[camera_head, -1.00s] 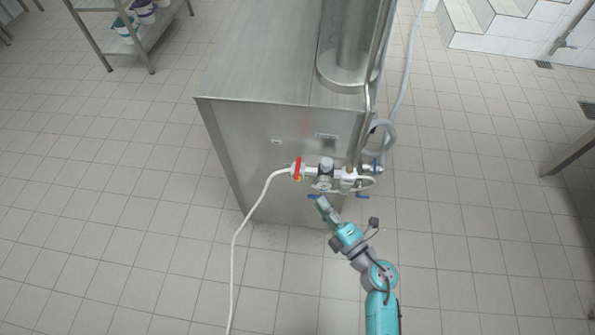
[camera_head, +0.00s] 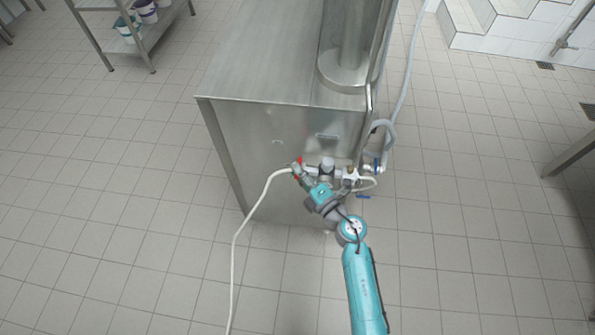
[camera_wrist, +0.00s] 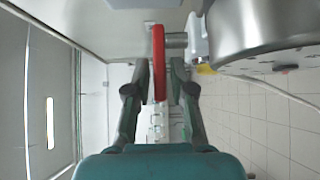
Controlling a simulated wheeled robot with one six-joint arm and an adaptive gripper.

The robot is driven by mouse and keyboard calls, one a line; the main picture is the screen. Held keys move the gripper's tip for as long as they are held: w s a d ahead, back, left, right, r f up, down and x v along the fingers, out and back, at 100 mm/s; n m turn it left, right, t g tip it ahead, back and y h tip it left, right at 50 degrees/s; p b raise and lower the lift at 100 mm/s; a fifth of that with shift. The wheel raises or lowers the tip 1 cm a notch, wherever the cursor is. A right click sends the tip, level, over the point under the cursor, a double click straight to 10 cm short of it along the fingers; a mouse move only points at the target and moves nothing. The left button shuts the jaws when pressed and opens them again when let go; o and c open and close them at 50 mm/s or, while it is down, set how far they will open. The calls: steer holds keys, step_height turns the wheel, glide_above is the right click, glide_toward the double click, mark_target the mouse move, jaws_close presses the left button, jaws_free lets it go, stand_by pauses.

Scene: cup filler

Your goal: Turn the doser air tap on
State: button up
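A red lever handle (camera_head: 299,160) sits at the left end of the air fitting on the front of the steel machine (camera_head: 255,130). It shows in the wrist view as a long red bar (camera_wrist: 158,62). My gripper (camera_head: 299,170) is at this handle and hides part of it in the head view. In the wrist view my gripper (camera_wrist: 160,68) has one finger on each side of the red bar. Small gaps show between fingers and bar, so it is partly open around it. The handle's far end is beyond the fingertips.
A white hose (camera_head: 245,220) hangs from the fitting's left end to the floor. A regulator (camera_head: 327,166) and blue-handled taps (camera_head: 363,196) lie just right of my gripper. A grey hose (camera_head: 386,135) loops at the right.

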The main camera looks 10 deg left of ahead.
steer(key=shift+w+a, duration=0.25)
jaws_close()
